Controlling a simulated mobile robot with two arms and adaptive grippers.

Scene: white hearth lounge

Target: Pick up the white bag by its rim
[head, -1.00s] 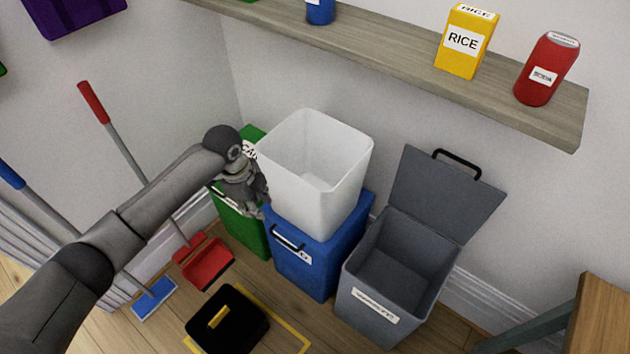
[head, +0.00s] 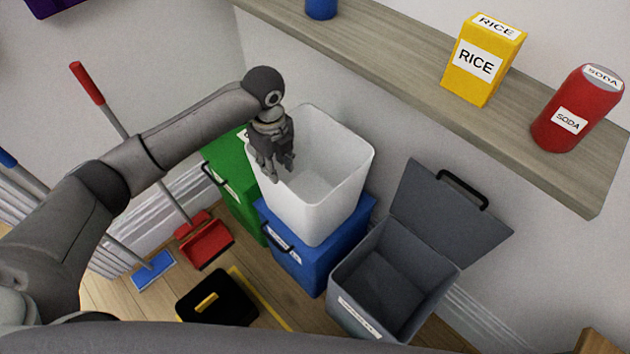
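The white bag (head: 325,205) is an open, square-rimmed, box-like container. It stands upright on top of the blue bin (head: 312,255), in the middle of the head view. My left gripper (head: 274,175) hangs fingers-down at the bag's left rim and covers part of that rim and wall. Its fingers look a little apart, but I cannot tell whether the rim lies between them or whether they touch it. The inside of the bag looks empty. My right gripper is not in view.
A green bin (head: 228,180) stands left of the blue bin, and an open grey bin (head: 385,280) stands to the right. A shelf (head: 420,110) above holds a rice box (head: 483,60) and a soda can (head: 577,110). A red dustpan (head: 206,245) and black bin (head: 217,300) are on the floor.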

